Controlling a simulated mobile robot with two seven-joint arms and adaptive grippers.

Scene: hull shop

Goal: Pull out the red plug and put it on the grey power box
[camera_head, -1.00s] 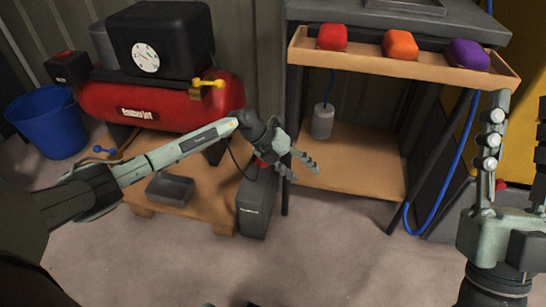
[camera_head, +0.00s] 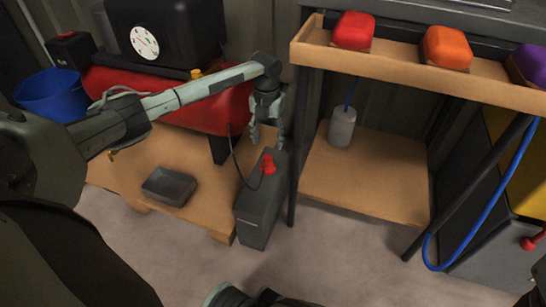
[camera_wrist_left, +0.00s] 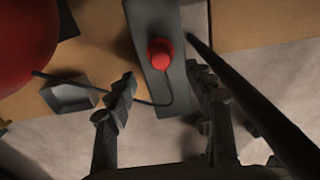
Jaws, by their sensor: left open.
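The red plug (camera_head: 268,164) stands upright on top of the grey power box (camera_head: 260,205), near the middle of its upper face. A dark cable runs from the plug toward the compressor. My left gripper (camera_head: 265,142) is open and empty, pointing down just above and behind the plug. In the left wrist view the plug (camera_wrist_left: 160,53) shows ahead of and between the spread fingers (camera_wrist_left: 160,98), apart from both. The grey box (camera_wrist_left: 150,20) runs under it. My right gripper is not clearly in view.
A dark table leg (camera_head: 296,150) stands close right of the box. The red compressor tank (camera_head: 165,105) and a small dark tray (camera_head: 169,186) are to the left. A wooden shelf with red, orange and purple items (camera_head: 447,47) is at upper right. A grey canister (camera_head: 341,126) stands below it.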

